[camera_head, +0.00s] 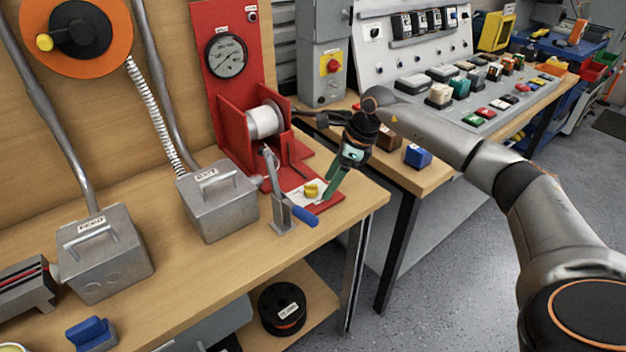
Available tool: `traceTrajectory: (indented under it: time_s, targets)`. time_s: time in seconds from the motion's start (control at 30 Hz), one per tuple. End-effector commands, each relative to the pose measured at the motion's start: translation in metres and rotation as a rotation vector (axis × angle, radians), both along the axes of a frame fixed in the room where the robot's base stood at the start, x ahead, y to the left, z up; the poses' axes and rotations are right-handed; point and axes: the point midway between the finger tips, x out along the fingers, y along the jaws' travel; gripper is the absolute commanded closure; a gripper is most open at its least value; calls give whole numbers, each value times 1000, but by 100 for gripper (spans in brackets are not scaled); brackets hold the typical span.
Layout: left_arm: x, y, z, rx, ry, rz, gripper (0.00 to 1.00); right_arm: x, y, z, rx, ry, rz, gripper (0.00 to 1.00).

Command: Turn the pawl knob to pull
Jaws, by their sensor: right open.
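The lettering on the plate is too small to read. My right gripper (331,186) comes in from the right and points down, just right of the knob. It is open, and its green-tinted finger shows beside the knob with no visible grip on it. I cannot tell whether finger and knob touch. My left gripper is not in view.
A white spool (265,121) and a gauge (227,55) are on the red stand. A grey metal box (217,203) stands to the left. A blue block (418,156) lies to the right.

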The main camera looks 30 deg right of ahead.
Motion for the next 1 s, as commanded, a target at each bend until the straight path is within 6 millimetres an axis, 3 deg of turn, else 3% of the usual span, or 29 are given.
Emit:
traceTrajectory:
  time_s: [0.23,0.4,0.67,1.0]
  targets:
    - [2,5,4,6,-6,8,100,24,29,1,1,-1,1,29]
    - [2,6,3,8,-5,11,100,25,30,-10,0,2,-1,29]
    - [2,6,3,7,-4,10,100,26,30,-12,0,0,0,29]
    - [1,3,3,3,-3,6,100,25,30,-11,0,0,-1,66]
